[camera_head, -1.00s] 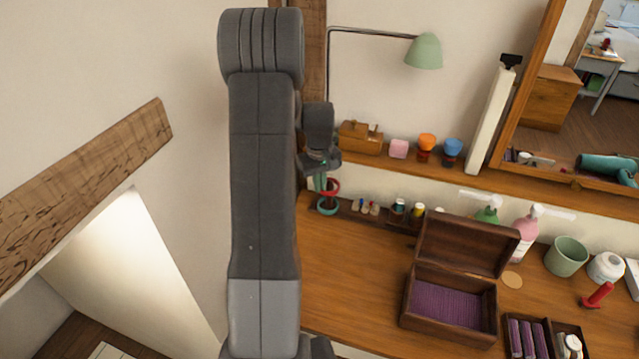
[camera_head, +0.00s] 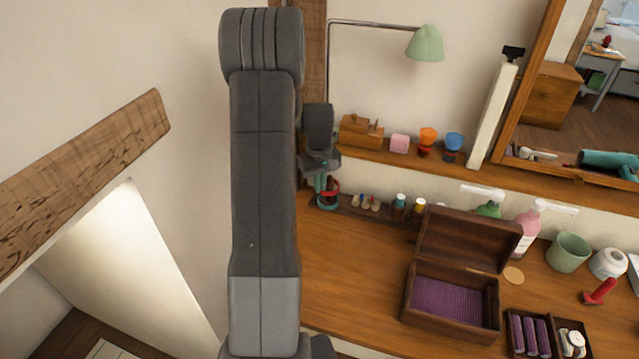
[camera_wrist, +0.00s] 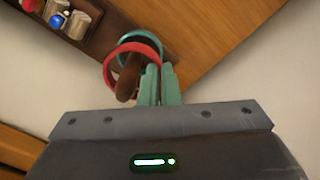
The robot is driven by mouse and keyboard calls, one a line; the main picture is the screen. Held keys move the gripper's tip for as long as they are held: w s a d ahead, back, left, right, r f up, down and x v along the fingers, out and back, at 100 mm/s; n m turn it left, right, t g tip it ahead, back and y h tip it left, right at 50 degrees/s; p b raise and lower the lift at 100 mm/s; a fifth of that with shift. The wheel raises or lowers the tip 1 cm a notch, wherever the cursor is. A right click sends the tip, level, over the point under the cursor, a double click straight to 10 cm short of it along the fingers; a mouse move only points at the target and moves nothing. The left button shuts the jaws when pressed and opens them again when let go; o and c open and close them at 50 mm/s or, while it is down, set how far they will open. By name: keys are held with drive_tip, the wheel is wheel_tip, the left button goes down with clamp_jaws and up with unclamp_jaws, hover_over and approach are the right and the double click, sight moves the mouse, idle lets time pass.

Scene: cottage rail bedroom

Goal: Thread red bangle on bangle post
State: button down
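The red bangle (camera_wrist: 133,46) is at the dark wooden bangle post (camera_wrist: 127,82) in the wrist view. It appears to loop around the post, though its near edge is partly hidden. In the head view the red bangle (camera_head: 329,187) shows just below my gripper (camera_head: 321,182). A teal bangle (camera_wrist: 124,37) lies lower, at the post's foot, and also shows in the head view (camera_head: 327,207). My gripper (camera_wrist: 160,72) has its green fingers close together on the red bangle's right side, beside the post.
Small bottles and pegs (camera_head: 366,202) stand on a strip right of the post. The shelf above (camera_head: 400,160) holds a wooden box (camera_head: 360,133) and cups. An open jewellery box (camera_head: 408,300) sits on the desk, whose left part (camera_head: 345,260) is clear.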

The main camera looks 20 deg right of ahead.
drive_tip(key=shift+f+b, duration=0.8)
drive_tip(key=shift+f, duration=0.45)
idle(0.3)
drive_tip(key=c, duration=1.6)
unclamp_jaws()
drive_tip(key=shift+r, duration=0.15)
drive_tip(key=shift+r, duration=0.35)
wheel_tip(320, 180, up, 13)
drive_tip(key=shift+a+f, duration=0.1)
